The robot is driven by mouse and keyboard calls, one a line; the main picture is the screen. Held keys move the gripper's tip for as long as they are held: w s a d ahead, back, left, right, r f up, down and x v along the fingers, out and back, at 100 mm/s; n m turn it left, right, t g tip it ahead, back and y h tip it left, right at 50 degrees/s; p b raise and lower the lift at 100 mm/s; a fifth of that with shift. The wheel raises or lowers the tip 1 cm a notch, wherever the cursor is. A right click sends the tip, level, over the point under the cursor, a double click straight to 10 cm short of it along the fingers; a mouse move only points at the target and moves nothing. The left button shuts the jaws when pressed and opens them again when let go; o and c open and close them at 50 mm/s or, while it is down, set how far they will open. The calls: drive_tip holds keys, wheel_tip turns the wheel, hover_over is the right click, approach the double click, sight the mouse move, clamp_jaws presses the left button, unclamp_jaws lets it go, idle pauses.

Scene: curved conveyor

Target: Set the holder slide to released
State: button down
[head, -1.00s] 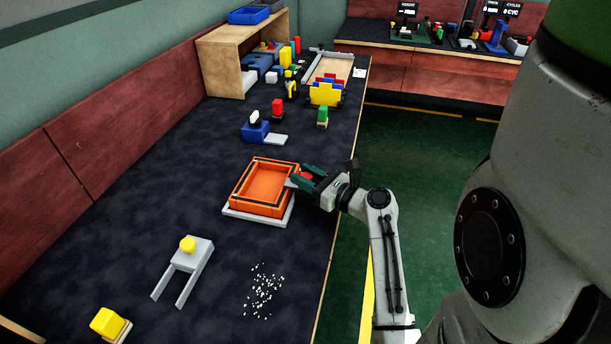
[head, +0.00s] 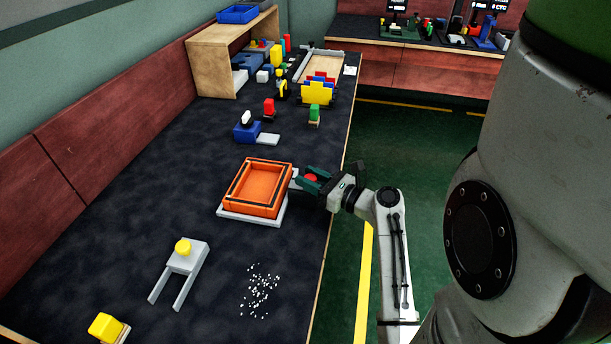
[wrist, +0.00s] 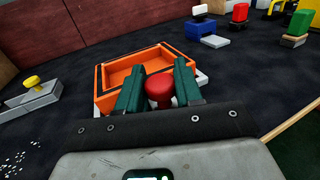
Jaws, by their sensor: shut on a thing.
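An orange tray (head: 232,205) with a dark rim line sits on a pale grey base plate (head: 250,217) near the table's right edge. A red knob (head: 310,178) stands just right of the tray, with a grey slide piece (head: 296,182) showing between them. My gripper (head: 308,181) has its green fingers on either side of the red knob and is shut on it. In the wrist view the knob (wrist: 159,90) sits between the two fingers, in front of the tray (wrist: 105,77). The fingers hide part of the slide and the tray's near side.
A grey forked piece with a yellow knob (head: 183,246) and scattered white bits (head: 260,290) lie nearer on the table. A blue block (head: 247,132), a red piece (head: 269,108) and a green piece (head: 314,115) stand beyond the tray. The table's right edge (head: 331,225) runs beneath my arm.

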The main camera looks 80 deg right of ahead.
drive_tip(key=shift+s+d+r, duration=0.1)
drive_tip(key=shift+s+r, duration=0.1)
drive_tip(key=shift+r, duration=0.05)
drive_tip(key=c, duration=1)
unclamp_jaws()
drive_tip(key=shift+o, duration=0.9)
drive_tip(key=shift+f, duration=0.1)
drive_tip(key=v, duration=1.1)
